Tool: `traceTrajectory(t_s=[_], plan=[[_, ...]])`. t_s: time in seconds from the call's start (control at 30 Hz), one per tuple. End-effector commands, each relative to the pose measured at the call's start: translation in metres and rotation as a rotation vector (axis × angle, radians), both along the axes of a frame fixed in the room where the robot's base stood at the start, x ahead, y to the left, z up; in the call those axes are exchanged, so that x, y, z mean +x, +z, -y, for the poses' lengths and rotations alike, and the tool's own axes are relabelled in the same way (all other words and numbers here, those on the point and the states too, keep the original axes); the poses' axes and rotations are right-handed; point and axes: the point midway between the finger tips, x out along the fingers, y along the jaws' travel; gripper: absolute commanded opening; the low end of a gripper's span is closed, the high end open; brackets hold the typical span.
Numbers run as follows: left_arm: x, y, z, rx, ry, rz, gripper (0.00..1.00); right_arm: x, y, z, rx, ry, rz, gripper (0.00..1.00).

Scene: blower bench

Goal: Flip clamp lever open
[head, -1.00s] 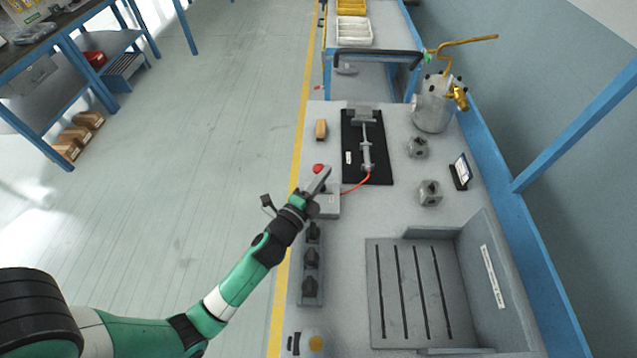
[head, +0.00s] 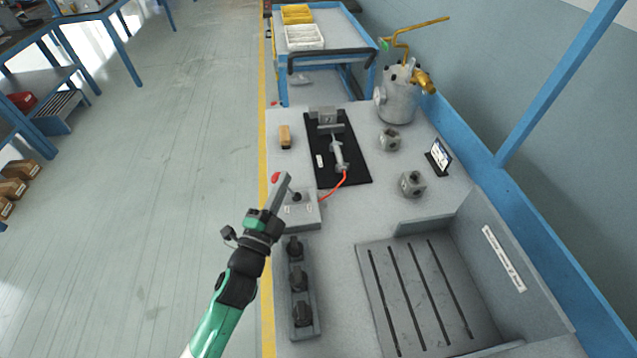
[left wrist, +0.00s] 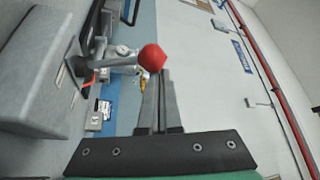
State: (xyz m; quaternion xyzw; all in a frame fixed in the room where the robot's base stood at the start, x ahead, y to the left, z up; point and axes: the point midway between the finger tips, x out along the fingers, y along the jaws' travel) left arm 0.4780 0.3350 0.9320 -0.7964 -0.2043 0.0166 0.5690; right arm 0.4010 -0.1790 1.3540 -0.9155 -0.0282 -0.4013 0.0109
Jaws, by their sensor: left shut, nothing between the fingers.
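A grey valve box (head: 304,214) sits at the bench's left edge, with a lever ending in a red knob (head: 276,177). In the left wrist view the lever rod (left wrist: 117,60) and red knob (left wrist: 152,58) show just beyond my fingertips. My left gripper (head: 284,180) is shut and empty, its fingers beside the knob; they also show in the left wrist view (left wrist: 161,78). I cannot tell whether they touch the knob. My right gripper is out of view.
A strip with several black knobs (head: 302,290) lies in front of the box. Grey blocks (head: 412,184), a small screen (head: 439,157) and a metal tank (head: 398,97) stand to the right. A slotted tray (head: 420,300) fills the front right. A wooden block (head: 285,137) lies behind.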

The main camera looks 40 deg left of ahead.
Motion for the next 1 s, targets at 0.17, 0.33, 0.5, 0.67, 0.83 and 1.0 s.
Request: traceTrajectory(t_s=[0.17,0.33,0.5,0.67,0.83,1.0], plan=[[0.000,0.000,0.000,0.001,0.000,0.000,0.00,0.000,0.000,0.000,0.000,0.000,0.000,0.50],[-0.004,-0.002,0.002,0.000,0.000,-0.001,0.00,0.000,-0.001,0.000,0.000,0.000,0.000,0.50],[-0.028,-0.009,0.011,-0.001,-0.001,-0.003,0.00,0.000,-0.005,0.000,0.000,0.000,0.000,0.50],[-0.053,-0.015,0.021,0.001,-0.001,-0.002,0.00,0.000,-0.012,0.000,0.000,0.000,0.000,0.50],[-0.068,-0.016,0.026,0.000,-0.001,-0.001,0.00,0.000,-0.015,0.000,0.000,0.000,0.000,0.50],[-0.069,-0.015,0.026,-0.001,0.000,0.000,0.00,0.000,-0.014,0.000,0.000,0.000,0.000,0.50]])
